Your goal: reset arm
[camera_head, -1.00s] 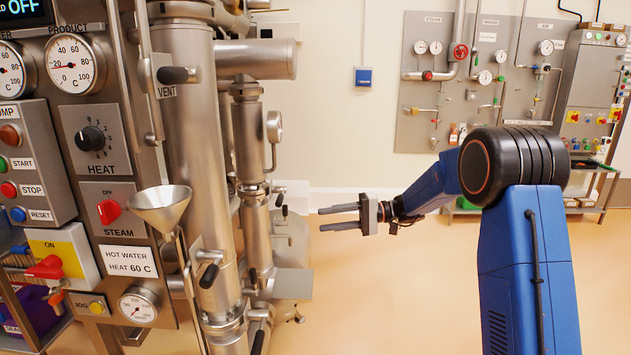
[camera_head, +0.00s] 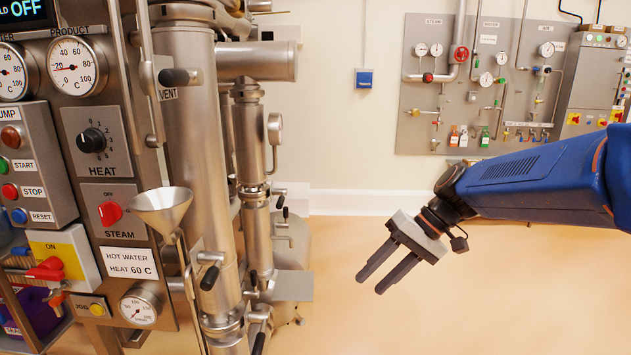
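My gripper (camera_head: 369,283) hangs in free space right of the steel column, over the tan floor. Its two dark fingers point down and to the left. They are apart with a gap between them, and nothing is held. My blue arm (camera_head: 535,182) reaches in from the right edge, and its upper links are out of view. The gripper touches nothing.
A control panel with a red steam switch (camera_head: 109,212) and a heat knob (camera_head: 92,140) stands at left. A steel funnel (camera_head: 162,209) and steel column (camera_head: 205,170) stand beside it. Valve boards (camera_head: 478,90) are on the back wall. The middle floor is clear.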

